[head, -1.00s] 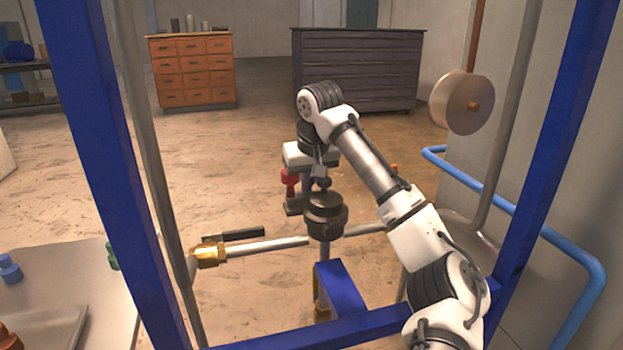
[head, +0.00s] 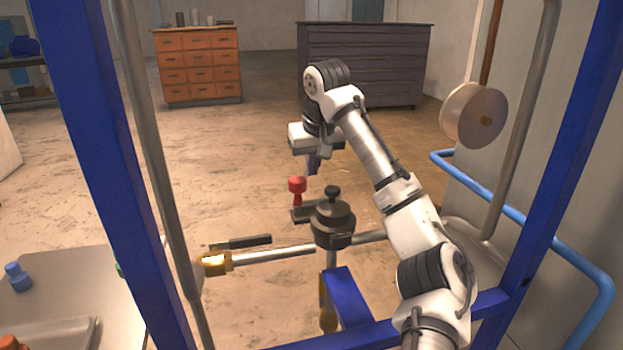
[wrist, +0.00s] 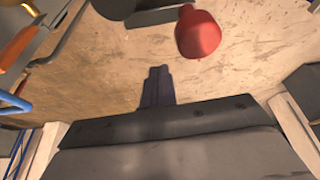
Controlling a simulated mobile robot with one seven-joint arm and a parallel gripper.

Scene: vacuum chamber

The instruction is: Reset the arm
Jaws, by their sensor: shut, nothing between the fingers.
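My gripper (head: 313,164) hangs from the white arm, pointing down, in the middle of the head view. Its dark fingers are together with nothing between them; they also show in the wrist view (wrist: 157,86). A red knob (head: 297,186) stands just below and to the left of the fingertips in the picture, apart from them. The knob appears at the top of the wrist view (wrist: 198,34). A dark round valve body (head: 333,224) sits in front of the knob on the pipe.
A silver pipe (head: 275,255) with a brass fitting and black lever handle (head: 240,242) runs left of the valve. Blue frame posts (head: 95,150) stand on both sides. A blue rail (head: 520,215) and wall are at right. Open floor lies behind, before the drawer cabinets (head: 200,65).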

